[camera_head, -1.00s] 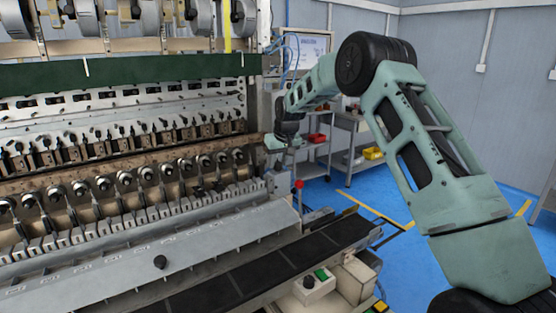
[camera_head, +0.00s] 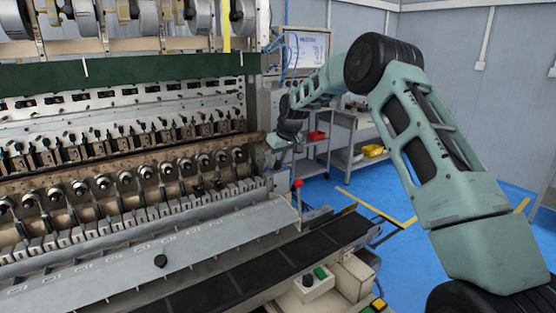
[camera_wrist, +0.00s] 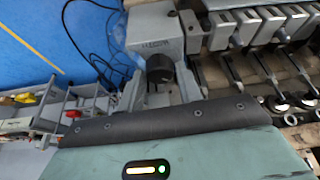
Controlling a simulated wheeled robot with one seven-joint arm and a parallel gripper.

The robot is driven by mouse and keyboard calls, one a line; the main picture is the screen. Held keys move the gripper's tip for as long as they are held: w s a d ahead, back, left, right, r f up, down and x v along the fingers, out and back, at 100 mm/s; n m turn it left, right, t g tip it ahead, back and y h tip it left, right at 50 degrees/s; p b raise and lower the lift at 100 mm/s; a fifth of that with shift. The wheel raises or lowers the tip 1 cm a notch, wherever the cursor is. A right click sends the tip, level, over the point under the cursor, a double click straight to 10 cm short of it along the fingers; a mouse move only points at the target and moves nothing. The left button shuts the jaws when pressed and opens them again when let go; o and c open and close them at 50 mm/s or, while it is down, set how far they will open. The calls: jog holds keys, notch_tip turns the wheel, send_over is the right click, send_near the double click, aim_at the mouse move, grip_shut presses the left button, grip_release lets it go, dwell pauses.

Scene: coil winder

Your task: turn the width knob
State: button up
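A dark round knob (camera_wrist: 160,68) shows in the wrist view, on a grey block (camera_wrist: 160,35) at the end of the coil winder. The block carries small lettering that I cannot read. My gripper (camera_head: 279,141) hangs at the right end of the winder in the head view, where I cannot make out the knob. In the wrist view its teal body and dark front edge fill the bottom, below the knob in the picture. Another black knob (camera_head: 160,261) sits on the winder's sloping front panel.
A red-balled lever (camera_head: 299,184) stands near the winder's right end, below my gripper. A black conveyor belt (camera_head: 235,284) runs along the front, with a button box (camera_head: 313,284) beside it. Shelving (camera_head: 358,150) with bins stands behind. Blue floor lies open at the right.

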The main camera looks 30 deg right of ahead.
jog(key=shift+o, duration=1.2)
jog(key=a+b+v, duration=0.1)
jog(key=b+v, duration=0.2)
jog(key=v, duration=1.4)
jog(key=shift+d+r, duration=0.25)
jog(key=shift+d, duration=0.2)
